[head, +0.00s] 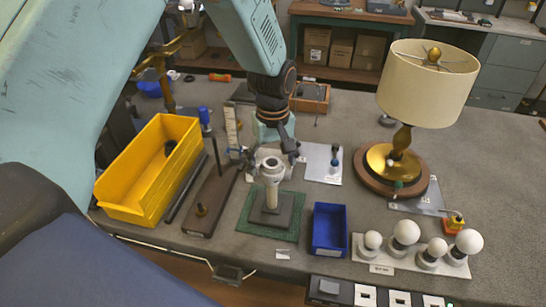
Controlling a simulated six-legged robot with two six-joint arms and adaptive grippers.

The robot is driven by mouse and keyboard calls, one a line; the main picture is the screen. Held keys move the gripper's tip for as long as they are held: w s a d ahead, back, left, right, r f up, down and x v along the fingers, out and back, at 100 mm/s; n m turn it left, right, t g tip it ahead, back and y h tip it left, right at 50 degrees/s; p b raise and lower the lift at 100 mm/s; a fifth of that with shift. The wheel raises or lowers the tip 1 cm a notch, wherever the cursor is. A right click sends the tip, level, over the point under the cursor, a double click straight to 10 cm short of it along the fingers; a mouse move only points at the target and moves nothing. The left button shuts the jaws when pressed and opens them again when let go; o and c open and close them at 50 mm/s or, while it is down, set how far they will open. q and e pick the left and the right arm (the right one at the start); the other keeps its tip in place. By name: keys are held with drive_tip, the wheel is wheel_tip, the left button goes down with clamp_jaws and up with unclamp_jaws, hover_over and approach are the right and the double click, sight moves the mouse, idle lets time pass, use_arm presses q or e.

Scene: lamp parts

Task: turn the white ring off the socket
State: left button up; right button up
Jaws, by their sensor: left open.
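The socket stands upright on a pale post with a dark square base (285,219). The white ring (271,170) is at the top of the post, around the socket. My left gripper (269,158) comes down from above, its fingers apart on either side of the ring or just behind it. I cannot tell whether the fingers touch the ring. The gripper partly hides the socket's far side. My right gripper is not in view.
The base stands on a green mat (246,225). A yellow bin (128,190) and a brown block with a rod (208,208) are left. A blue bin (329,230), several white bulbs (405,233) and a lamp (428,85) are right. The grey table (490,190) has free room at right.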

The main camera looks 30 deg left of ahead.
use_arm(q)
drive_tip(key=shift+s+a, duration=0.1)
drive_tip(key=shift+a, duration=0.1)
drive_tip(key=shift+c, duration=1.4)
drive_tip(key=shift+d, duration=0.15)
drive_tip(key=c, duration=0.9)
drive_tip(key=o, duration=0.5)
drive_tip(key=c, duration=0.7)
drive_tip(key=shift+n+p, duration=0.5)
drive_tip(key=shift+n, duration=0.2)
drive_tip(key=n+p, duration=0.2)
drive_tip(key=n, duration=0.2)
drive_tip(key=shift+r, duration=0.1)
drive_tip(key=shift+n+p, duration=0.3)
drive_tip(key=shift+n, duration=0.4)
